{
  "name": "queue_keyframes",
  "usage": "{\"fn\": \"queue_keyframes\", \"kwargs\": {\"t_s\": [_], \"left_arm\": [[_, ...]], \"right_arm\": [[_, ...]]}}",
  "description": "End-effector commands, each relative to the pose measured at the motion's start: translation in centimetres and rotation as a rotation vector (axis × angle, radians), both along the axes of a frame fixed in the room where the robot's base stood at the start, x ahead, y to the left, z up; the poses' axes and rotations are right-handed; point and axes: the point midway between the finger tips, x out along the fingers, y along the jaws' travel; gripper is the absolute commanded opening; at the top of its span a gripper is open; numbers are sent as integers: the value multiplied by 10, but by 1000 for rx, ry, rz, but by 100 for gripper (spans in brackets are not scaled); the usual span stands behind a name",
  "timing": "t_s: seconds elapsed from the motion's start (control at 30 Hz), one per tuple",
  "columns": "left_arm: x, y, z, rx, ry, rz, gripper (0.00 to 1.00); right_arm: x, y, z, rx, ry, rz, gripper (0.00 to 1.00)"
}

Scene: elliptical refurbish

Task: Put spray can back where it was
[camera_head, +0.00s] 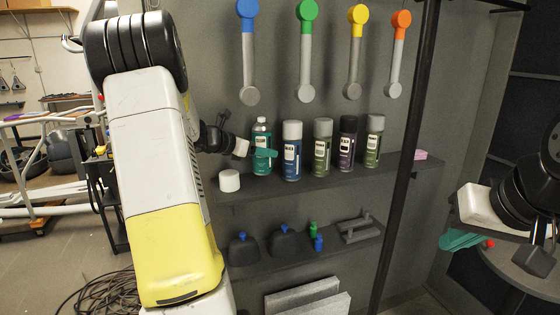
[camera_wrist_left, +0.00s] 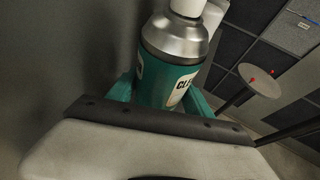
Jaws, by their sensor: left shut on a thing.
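A teal spray can (camera_head: 261,136) with a silver shoulder and white top is upright at the left end of a row of cans on the upper shelf (camera_head: 290,193). My left gripper (camera_head: 262,154) reaches in from the left and is shut around its body. The left wrist view shows the can (camera_wrist_left: 168,80) between the teal fingers (camera_wrist_left: 160,98). I cannot tell whether its base touches the shelf. My right gripper (camera_head: 462,241) is at the far right, away from the shelves; its teal fingers are seen edge-on, so its opening is unclear.
Blue (camera_head: 292,155), green (camera_head: 322,150), dark purple (camera_head: 347,148) and olive (camera_head: 374,145) cans stand to the right. A white cap (camera_head: 229,181) sits at the shelf's left front. A dark post (camera_head: 405,150) crosses the shelf's right part. A round table (camera_head: 515,265) is at right.

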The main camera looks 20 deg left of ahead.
Motion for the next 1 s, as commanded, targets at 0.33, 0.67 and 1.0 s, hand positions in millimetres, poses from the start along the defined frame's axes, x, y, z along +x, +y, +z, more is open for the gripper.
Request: {"fn": "queue_keyframes", "kwargs": {"t_s": [0.33, 0.67, 1.0], "left_arm": [[4, 1, -35, -1, -1, 0, 11], [4, 0, -39, -1, -1, 0, 11], [4, 1, -39, 0, 0, 0, 81]], "right_arm": [[0, 0, 0, 0, 0, 0, 0], [0, 0, 0, 0, 0, 0, 0], [0, 0, 0, 0, 0, 0, 0]]}}
